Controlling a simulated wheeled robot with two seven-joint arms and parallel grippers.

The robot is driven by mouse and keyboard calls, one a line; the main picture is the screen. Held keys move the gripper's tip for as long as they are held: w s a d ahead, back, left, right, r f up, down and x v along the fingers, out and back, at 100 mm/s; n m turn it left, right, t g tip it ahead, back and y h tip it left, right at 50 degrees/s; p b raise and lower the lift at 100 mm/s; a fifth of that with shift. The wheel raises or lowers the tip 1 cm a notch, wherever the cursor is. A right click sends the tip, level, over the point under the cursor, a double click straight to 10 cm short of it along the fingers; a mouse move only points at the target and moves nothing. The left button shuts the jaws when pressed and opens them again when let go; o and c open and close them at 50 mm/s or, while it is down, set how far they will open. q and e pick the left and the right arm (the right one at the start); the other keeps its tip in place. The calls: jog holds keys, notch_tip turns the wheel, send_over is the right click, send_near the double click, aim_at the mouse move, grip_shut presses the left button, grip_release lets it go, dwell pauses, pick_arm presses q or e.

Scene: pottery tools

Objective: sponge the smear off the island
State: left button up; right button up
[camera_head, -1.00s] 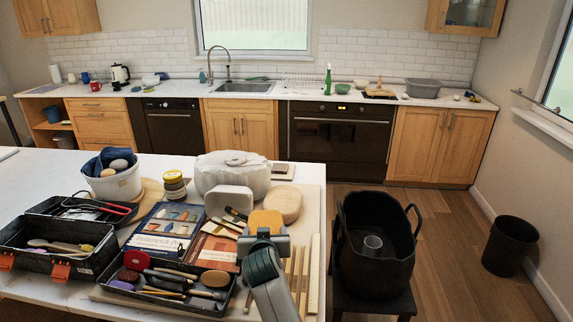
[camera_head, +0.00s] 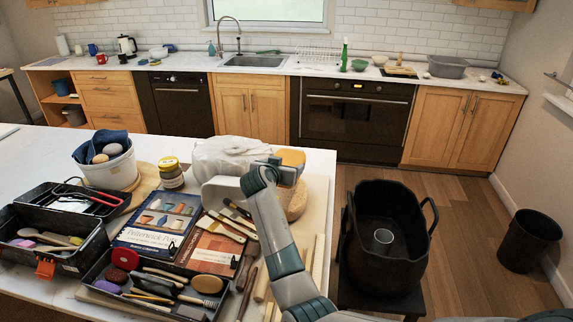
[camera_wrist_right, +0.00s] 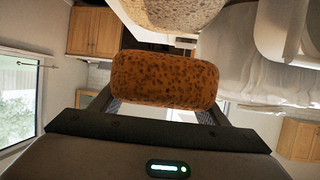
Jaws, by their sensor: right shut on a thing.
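My right gripper (camera_head: 284,170) is shut on an orange sponge (camera_head: 291,157) and holds it above the far right part of the island's board. The sponge also shows in the right wrist view (camera_wrist_right: 165,80), brown-orange with dark pores, between the two fingers. The island (camera_head: 40,150) is a white-topped counter crowded with pottery tools. I cannot make out a smear on its visible top; my arm and the tools hide part of it. My left gripper is not in view.
A round tan sponge (camera_head: 298,204) is just below the held one. A cloth-covered lump (camera_head: 222,157), a jar (camera_head: 171,176), books (camera_head: 160,222) and tool trays (camera_head: 128,283) crowd the island. A black bin (camera_head: 388,255) stands right of it.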

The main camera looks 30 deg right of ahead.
jog(key=shift+f, duration=0.25)
jog(key=shift+f+b, duration=1.15)
jog(key=shift+f, duration=0.35)
jog(key=shift+f+b, duration=0.85)
jog(key=shift+f, duration=0.6)
jog(key=o, duration=1)
